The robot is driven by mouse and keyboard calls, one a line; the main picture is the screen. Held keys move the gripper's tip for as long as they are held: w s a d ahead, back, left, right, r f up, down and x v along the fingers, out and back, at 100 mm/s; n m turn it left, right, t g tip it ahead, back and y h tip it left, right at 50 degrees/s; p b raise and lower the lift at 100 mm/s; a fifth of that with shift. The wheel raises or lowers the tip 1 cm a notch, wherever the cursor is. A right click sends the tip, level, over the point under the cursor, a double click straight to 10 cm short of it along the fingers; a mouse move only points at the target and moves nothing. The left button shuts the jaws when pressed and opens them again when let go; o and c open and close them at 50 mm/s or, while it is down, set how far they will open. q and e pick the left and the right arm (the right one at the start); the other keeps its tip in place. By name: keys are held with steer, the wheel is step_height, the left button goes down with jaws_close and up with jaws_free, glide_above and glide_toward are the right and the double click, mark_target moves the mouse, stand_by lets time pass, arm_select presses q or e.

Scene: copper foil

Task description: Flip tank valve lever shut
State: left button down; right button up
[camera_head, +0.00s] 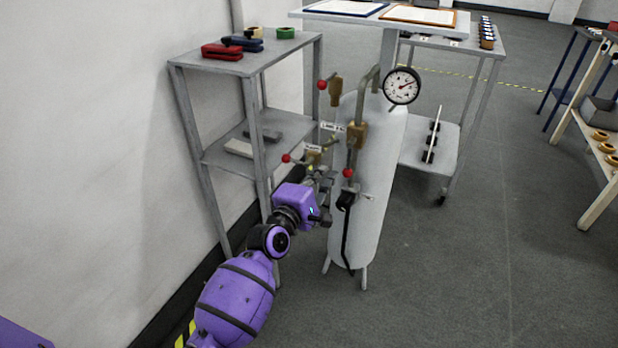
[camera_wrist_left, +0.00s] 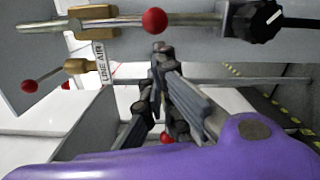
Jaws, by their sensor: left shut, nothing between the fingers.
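A white tank (camera_head: 378,200) stands upright with a round gauge (camera_head: 401,86) at its top. Brass valves (camera_head: 357,135) sit on pipes before it. Red-ball levers show at upper left (camera_head: 322,85), lower left (camera_head: 287,158) and lower right (camera_head: 348,173); the lower right one hangs down. I cannot tell which is the tank valve's lever. A tag reading LINE AIR (camera_wrist_left: 102,62) shows in the left wrist view. My left gripper (camera_head: 322,174) is shut and empty, close to the valves. In the left wrist view its fingertips (camera_wrist_left: 163,48) are just below a red ball (camera_wrist_left: 154,20); contact is unclear.
A grey shelf (camera_head: 225,62) with red, blue and green items stands left, close beside my left arm. A black hose (camera_head: 346,235) hangs before the tank. A wheeled cart (camera_head: 428,150) stands behind it.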

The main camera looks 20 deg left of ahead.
arm_select(q)
steer(key=shift+d, duration=0.15)
stand_by(0.3)
steer(key=shift+d, duration=0.1)
steer(key=shift+d+f+n, duration=0.15)
steer(key=shift+d+n, duration=0.05)
steer(key=shift+n, duration=0.2)
